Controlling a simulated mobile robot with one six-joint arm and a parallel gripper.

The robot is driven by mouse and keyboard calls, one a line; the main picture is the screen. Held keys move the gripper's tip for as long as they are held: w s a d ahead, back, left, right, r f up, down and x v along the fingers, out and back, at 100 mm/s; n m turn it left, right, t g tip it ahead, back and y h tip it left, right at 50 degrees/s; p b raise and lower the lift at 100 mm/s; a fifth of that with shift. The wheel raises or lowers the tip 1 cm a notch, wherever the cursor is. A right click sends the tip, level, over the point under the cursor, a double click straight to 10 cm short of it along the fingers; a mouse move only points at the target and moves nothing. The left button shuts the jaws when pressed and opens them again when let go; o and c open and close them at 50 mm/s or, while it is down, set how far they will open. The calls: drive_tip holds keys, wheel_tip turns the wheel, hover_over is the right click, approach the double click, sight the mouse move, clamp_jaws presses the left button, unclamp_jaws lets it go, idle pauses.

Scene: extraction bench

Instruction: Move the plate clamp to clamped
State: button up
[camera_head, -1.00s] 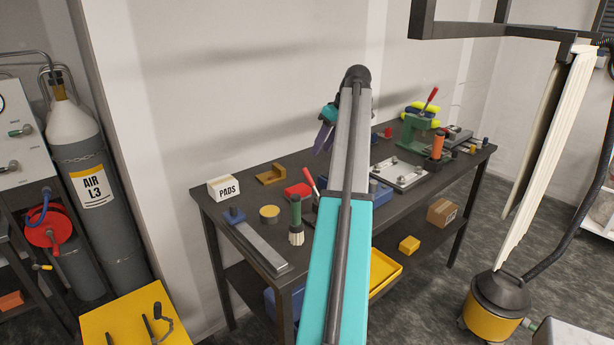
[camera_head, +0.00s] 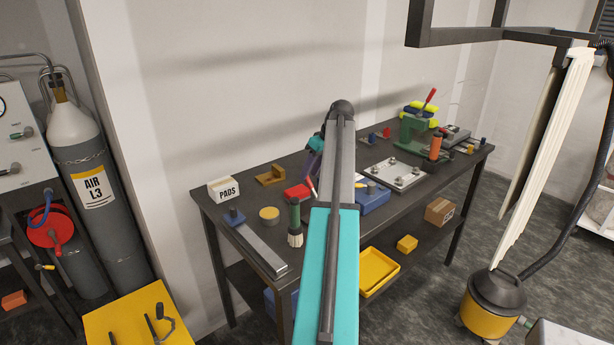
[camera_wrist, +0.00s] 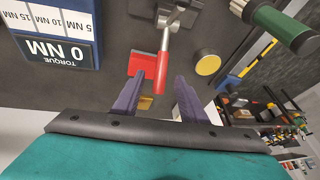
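The clamp with a red handle and a grey metal base is the likely plate clamp. In the wrist view its red handle (camera_wrist: 164,55) extends from the metal base (camera_wrist: 182,14) at the top down toward my gripper (camera_wrist: 162,80). My gripper's two purple fingers are open, with the handle's end between their tips in the picture; I cannot tell the depth, and no grip shows. In the head view, the red-and-white handle (camera_head: 311,186) shows just left of my arm, below my purple fingers (camera_head: 313,160). My arm hides the clamp's base there.
A red block (camera_wrist: 146,66) lies beside the handle. A blue torque box (camera_wrist: 58,32), a yellow disc (camera_wrist: 208,64) and a green-handled brush (camera_wrist: 284,25) stand close by. The PADS box (camera_head: 223,188), a bolted plate (camera_head: 397,174) and a green press (camera_head: 412,130) are further along the bench.

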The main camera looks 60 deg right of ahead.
sight(308, 178)
drive_tip(key=shift+p+x, duration=0.45)
drive_tip(key=shift+x, duration=1.5)
clamp_jaws()
drive_tip(key=shift+s+d, duration=0.1)
drive_tip(key=shift+d, duration=0.05)
drive_tip(key=shift+a, duration=0.25)
